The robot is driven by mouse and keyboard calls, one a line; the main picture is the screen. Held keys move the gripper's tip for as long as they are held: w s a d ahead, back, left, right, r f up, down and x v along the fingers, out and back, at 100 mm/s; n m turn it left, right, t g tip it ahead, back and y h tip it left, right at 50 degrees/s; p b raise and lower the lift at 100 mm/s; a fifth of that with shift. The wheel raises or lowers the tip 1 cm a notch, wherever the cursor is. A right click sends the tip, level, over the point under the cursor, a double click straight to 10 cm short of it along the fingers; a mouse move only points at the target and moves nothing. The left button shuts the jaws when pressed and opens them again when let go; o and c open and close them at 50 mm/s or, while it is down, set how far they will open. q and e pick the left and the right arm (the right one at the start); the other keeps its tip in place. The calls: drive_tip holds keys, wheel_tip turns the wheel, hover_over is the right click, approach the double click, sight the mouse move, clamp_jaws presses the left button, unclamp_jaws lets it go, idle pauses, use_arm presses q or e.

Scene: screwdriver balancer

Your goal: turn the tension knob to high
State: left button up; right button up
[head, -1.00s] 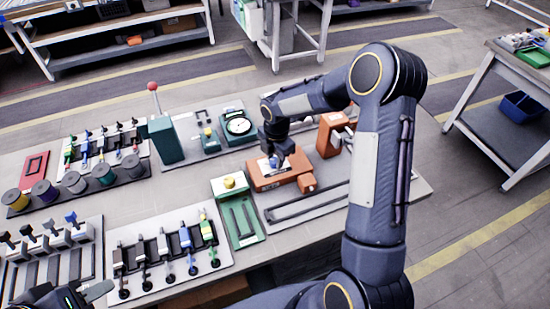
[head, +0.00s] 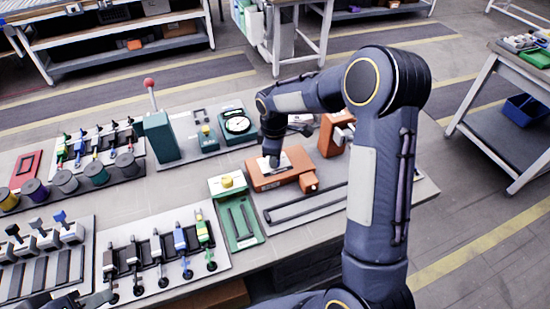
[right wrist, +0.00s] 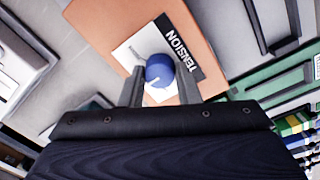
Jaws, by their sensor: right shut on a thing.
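The blue tension knob (right wrist: 160,70) sits on a white plate with a black strip reading "TENSION" (right wrist: 178,48), on top of the orange housing (head: 264,180). A short white mark shows on the knob's lower edge in the right wrist view. My right gripper (right wrist: 160,88) is shut on the knob, one finger on each side. In the head view the right gripper (head: 273,161) reaches down onto the plate and hides the knob. Low and high marks cannot be read. Part of my left gripper (head: 85,300) shows at the bottom left edge, its jaws unclear.
A green fixture with a yellow button (head: 227,181) stands just left of the orange housing. An orange block (head: 334,135) stands behind right. A round dial gauge (head: 237,124) and a teal box with a red-knobbed lever (head: 160,138) stand behind left.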

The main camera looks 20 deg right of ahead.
drive_tip(key=m, duration=0.3)
drive_tip(key=shift+m+b, duration=0.4)
drive_tip(key=m, duration=0.2)
drive_tip(key=shift+w+m, duration=0.1)
drive_tip(key=shift+m, duration=0.3)
drive_tip(key=m, duration=0.6)
drive_tip(key=shift+b, duration=0.3)
drive_tip(key=o, duration=1)
drive_tip(key=shift+r, duration=0.1)
drive_tip(key=r, duration=0.7)
drive_tip(key=shift+a+r, duration=0.25)
drive_tip(key=shift+r, duration=0.1)
